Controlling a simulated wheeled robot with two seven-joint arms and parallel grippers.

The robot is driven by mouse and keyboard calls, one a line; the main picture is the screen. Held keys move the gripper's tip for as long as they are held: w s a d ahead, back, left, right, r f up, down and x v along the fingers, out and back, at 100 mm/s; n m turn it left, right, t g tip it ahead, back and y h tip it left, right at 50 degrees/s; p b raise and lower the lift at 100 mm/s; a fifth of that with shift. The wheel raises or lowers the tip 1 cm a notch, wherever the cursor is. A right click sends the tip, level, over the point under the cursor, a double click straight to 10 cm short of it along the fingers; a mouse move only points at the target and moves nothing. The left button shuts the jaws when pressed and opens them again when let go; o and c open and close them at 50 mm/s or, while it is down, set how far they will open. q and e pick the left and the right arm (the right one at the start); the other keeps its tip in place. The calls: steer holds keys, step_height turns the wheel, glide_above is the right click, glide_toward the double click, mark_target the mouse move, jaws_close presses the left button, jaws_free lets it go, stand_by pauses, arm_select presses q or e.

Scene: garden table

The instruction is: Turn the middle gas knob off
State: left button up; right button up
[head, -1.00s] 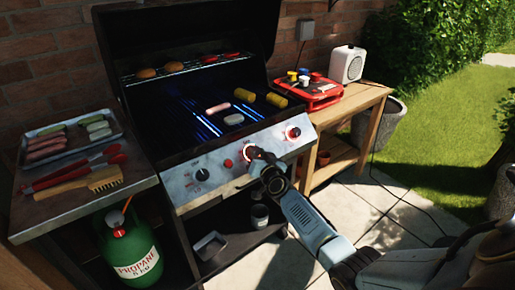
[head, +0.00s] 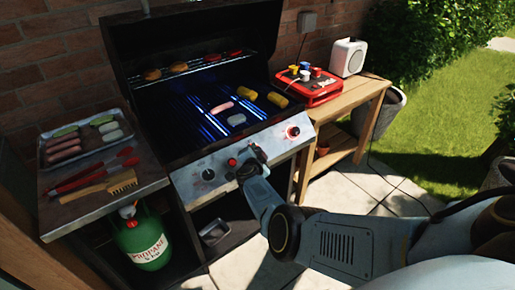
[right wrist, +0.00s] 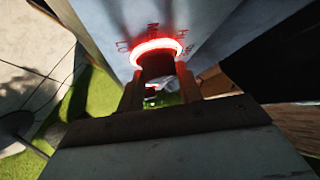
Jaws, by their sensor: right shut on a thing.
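The grill's sloping metal control panel (head: 270,142) carries a row of knobs. My right gripper (head: 249,158) is at the middle knob and mostly hides it in the head view. In the right wrist view the middle knob (right wrist: 156,66) is dark, with a glowing red ring around its base. My right gripper's fingers (right wrist: 158,80) stand on both sides of this knob and are shut on it. The knob's pointer direction is hidden. The left knob (head: 208,174) is dark, and the right knob (head: 293,132) has a red ring. My left gripper is not in view.
Sausages and corn lie on the grate (head: 222,116) above blue flames. A food tray (head: 84,135), red tongs (head: 92,172) and a brush (head: 105,186) are on the left shelf. A propane tank (head: 142,240) stands below.

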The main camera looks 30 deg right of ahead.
steer(key=m+g, duration=0.2)
steer(key=m, duration=0.1)
steer(key=shift+w+a+r, duration=0.2)
steer(key=m+g, duration=0.2)
steer(key=shift+w+m, duration=0.1)
steer(key=shift+m, duration=0.2)
steer(key=shift+m+g+y+b, duration=0.3)
steer(key=shift+m+g+b, duration=0.75)
steer(key=shift+m, duration=0.15)
steer(key=m+b, duration=0.1)
steer(key=m+g+y+b, duration=0.1)
steer(key=shift+w+d+r+g+b, duration=0.1)
steer(key=shift+d+g+b, duration=0.05)
steer(key=shift+g+b, duration=0.15)
steer(key=shift+m+g+y+b, duration=0.25)
steer(key=shift+m+y+b, duration=0.05)
steer(key=shift+m+b, duration=0.15)
arm_select(q)
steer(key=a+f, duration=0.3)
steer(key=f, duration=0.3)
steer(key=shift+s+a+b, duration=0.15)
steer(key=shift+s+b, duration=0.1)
steer(key=shift+b, duration=0.05)
arm_select(e)
steer(key=shift+d+r+m, duration=0.1)
steer(key=shift+m, duration=0.15)
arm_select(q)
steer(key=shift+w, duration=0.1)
